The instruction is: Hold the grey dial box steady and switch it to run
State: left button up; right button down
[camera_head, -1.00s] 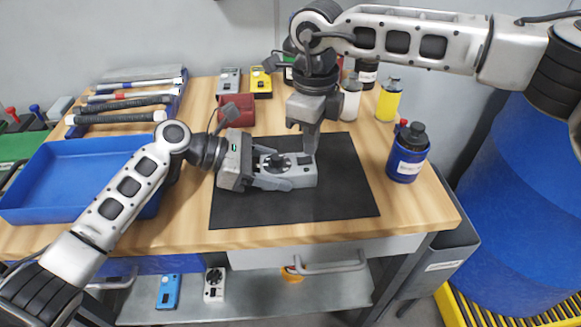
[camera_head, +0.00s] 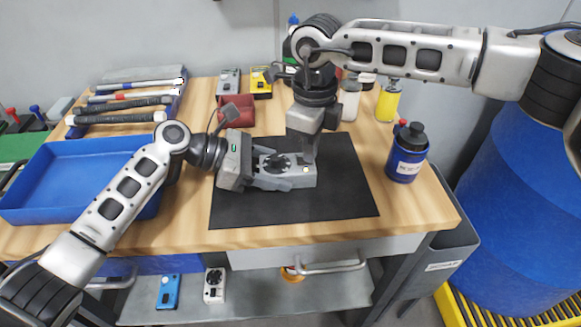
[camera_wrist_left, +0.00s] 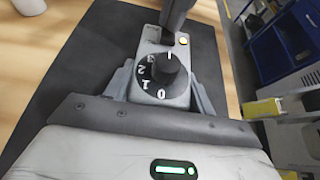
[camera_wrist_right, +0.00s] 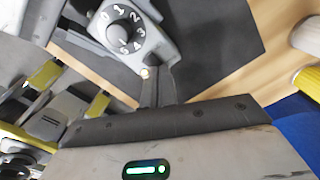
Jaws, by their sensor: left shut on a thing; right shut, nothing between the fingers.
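The grey dial box (camera_head: 303,179) lies on the black mat (camera_head: 345,200). It has a black numbered knob, seen in the left wrist view (camera_wrist_left: 163,72) and the right wrist view (camera_wrist_right: 125,32), and a small lit lamp (camera_wrist_left: 183,41) near its far end. My left gripper (camera_head: 266,168) is shut on the box, a finger along each side. My right gripper (camera_head: 306,158) is shut and empty, its fingertips down at the lamp end of the box. They hide part of that end; I cannot tell whether they touch it.
A blue tray (camera_head: 75,205) and several hammers stand at the left. A red box (camera_head: 237,104), a grey box (camera_head: 229,80) and a yellow box (camera_head: 261,84) stand behind. A blue bottle (camera_head: 407,155) stands right of the mat. The mat's front is clear.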

jog(key=shift+s+f, duration=0.1)
jog(key=shift+f, duration=0.1)
jog(key=shift+r, duration=3.05)
pick_arm(q)
jog(key=o, duration=1.4)
jog(key=shift+c, duration=0.2)
